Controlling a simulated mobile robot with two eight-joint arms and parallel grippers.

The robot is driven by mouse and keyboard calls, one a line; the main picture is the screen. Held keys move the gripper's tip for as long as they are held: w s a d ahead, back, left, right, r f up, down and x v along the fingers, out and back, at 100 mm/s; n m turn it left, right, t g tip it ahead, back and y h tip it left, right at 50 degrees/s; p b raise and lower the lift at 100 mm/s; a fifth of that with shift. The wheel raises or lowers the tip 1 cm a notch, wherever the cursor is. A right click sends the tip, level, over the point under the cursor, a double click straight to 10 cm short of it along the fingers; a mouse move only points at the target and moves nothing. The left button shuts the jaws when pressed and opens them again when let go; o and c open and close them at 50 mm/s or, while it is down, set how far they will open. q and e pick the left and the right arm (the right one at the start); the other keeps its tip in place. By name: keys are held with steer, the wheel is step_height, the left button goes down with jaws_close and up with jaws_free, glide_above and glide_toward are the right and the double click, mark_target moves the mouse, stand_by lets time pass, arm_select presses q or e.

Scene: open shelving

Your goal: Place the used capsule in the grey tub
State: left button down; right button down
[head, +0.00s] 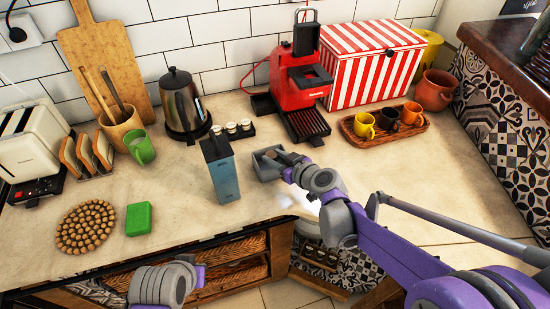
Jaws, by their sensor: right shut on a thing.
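The small grey tub (263,172) stands on the counter, right of the blue-grey carton and in front of the red coffee machine. My right gripper (279,158) reaches in from the right, with its fingertips over the tub's right part. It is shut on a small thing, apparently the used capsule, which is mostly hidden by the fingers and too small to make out. I cannot tell whether it touches the tub. My left arm shows at the lower left with its grey wrist (162,285) in front of the counter; its fingers cannot be made out.
The blue-grey carton (224,178) stands close left of the tub. The red coffee machine (297,85) is behind, with several capsules in a dark holder (232,131) to its left. A wooden tray (384,128) with cups lies right. Counter between carton and green sponge (138,219) is clear.

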steer(key=shift+s+f+b, duration=0.1)
steer(key=shift+f+b, duration=0.25)
steer(key=shift+f, duration=0.25)
steer(key=shift+c, duration=2.2)
jaws_free()
steer(key=shift+r, duration=0.25)
steer(key=shift+r+p, duration=0.55)
steer(key=shift+r, duration=0.05)
steer(key=v, duration=1.2)
steer(key=s+d+f+m+g+h, duration=0.2)
steer(key=s+d+f, duration=0.1)
steer(key=s, duration=0.3)
steer(key=s+d+f+m+g+h, duration=0.2)
steer(key=s+d+f+h, duration=0.1)
steer(key=s, duration=0.4)
steer(key=s+d+f+m+g+h, duration=0.1)
steer(key=s+d+f+m+h, duration=0.2)
steer(key=s, duration=0.4)
steer(key=shift+s+d+g+p, duration=0.25)
steer(key=shift+d+g+p, duration=0.15)
steer(key=shift+d, duration=0.35)
